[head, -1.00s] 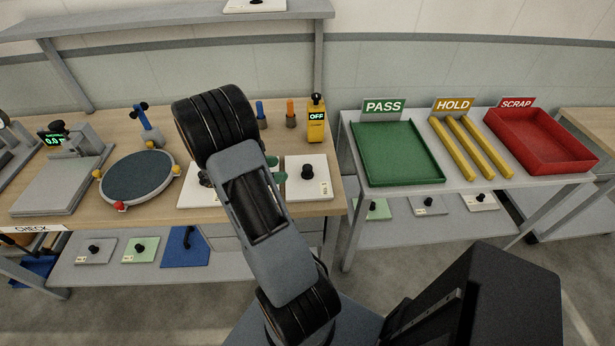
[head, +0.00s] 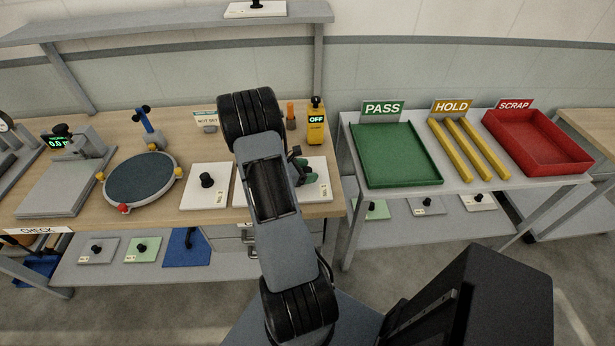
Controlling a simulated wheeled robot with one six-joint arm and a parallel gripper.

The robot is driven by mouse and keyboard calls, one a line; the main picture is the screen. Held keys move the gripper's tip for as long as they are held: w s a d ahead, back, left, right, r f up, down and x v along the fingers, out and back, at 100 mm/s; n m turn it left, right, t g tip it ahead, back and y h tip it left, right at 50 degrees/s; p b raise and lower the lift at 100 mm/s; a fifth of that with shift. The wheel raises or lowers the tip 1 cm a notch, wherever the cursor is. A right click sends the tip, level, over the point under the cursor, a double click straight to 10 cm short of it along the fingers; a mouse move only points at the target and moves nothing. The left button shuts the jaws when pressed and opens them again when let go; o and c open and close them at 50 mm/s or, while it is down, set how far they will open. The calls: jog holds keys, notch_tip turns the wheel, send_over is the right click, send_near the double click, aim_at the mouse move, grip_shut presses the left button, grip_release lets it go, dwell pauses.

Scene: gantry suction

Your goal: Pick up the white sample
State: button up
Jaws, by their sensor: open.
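Flat white samples with dark knobs and small labels lie on the wooden bench. The left one (head: 192,200) is in full view, its black knob upright. To its right more white plate (head: 312,192) shows on both sides of my arm; I cannot tell whether it is one plate or two. My gripper (head: 299,172) is mostly behind my arm, over the right part of this white plate, with greenish and dark parts visible. It is open. Whether it touches the plate or its knob cannot be told. Another white plate with a knob (head: 238,12) sits on the upper shelf.
A round dark turntable (head: 140,180) and a scale (head: 55,190) stand left. A yellow device reading OFF (head: 315,130) is behind the white plates. Right are a green PASS tray (head: 395,160), yellow HOLD rails (head: 470,150) and a red SCRAP bin (head: 540,145). More plates lie below.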

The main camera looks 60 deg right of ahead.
jog(key=shift+d, duration=0.15)
jog(key=c, duration=1.2)
